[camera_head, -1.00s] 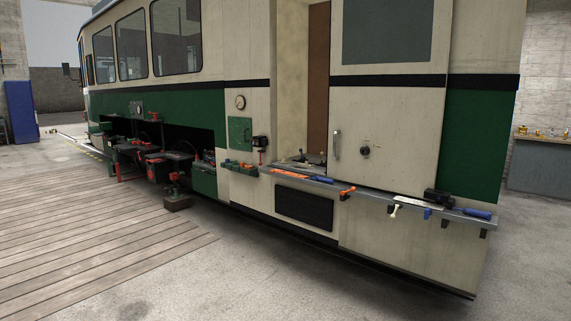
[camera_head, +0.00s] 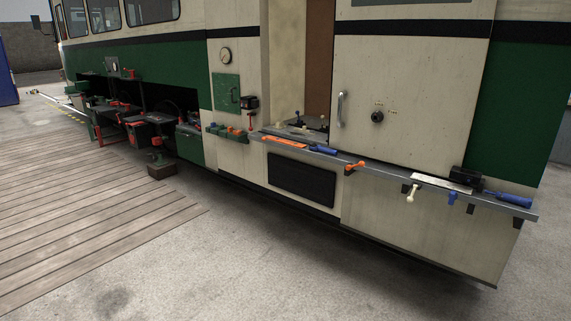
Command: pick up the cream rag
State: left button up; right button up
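A flat pale cream piece (camera_head: 440,184) lies on the narrow ledge along the tram's side, right of the middle. It may be the cream rag, but it is too small to tell for sure. A small cream item (camera_head: 411,193) hangs at the ledge's front edge just left of it. Neither of my grippers is in view.
The ledge (camera_head: 390,175) also carries an orange tool (camera_head: 284,142), a blue-handled tool (camera_head: 323,150), a black block (camera_head: 467,179) and a blue item (camera_head: 513,199). The concrete floor (camera_head: 300,265) in front is clear.

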aim_at(280, 126)
jog(key=i, duration=2.4)
